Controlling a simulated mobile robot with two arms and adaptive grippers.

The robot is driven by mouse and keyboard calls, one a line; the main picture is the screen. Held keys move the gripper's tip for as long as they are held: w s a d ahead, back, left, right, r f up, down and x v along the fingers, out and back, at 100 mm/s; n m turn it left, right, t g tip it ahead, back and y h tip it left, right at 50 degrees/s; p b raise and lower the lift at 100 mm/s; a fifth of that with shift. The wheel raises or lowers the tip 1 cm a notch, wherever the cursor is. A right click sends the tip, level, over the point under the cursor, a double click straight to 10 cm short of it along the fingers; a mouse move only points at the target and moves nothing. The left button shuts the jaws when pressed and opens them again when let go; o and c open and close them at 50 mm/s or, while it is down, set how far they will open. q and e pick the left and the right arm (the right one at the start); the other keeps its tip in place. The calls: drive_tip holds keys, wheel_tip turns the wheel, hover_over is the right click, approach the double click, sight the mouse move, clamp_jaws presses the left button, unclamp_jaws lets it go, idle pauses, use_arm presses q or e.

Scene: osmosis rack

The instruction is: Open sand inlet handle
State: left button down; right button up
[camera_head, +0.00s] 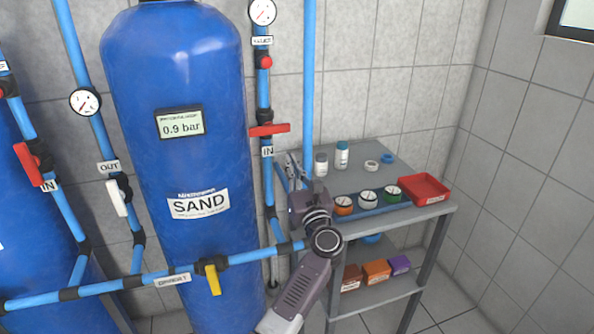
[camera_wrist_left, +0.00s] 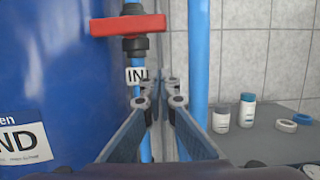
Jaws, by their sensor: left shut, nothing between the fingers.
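The sand inlet handle (camera_head: 269,129) is a red lever on the vertical blue pipe marked IN, right of the blue SAND tank (camera_head: 175,110). It lies crosswise to the pipe. In the left wrist view the handle (camera_wrist_left: 128,25) is at the upper left, above the IN label (camera_wrist_left: 137,75). My left gripper (camera_head: 291,160) is below and to the right of the handle, apart from it. My right gripper is out of view.
A grey shelf (camera_head: 375,150) stands at right with bottles, several small jars and a red tray (camera_head: 424,189). A thick vertical blue pipe (camera_head: 308,90) runs close by the gripper. A yellow handle (camera_head: 212,279) hangs on the lower horizontal pipe.

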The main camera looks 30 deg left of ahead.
sight(270, 130)
use_arm(q)
drive_tip(key=r+p, duration=0.1)
drive_tip(key=w+a+r, duration=0.1)
drive_tip(key=r, duration=0.1)
drive_tip(key=a+r+p, duration=0.1)
drive_tip(key=shift+w+r+p, duration=0.3)
drive_tip(key=shift+w+p, duration=0.05)
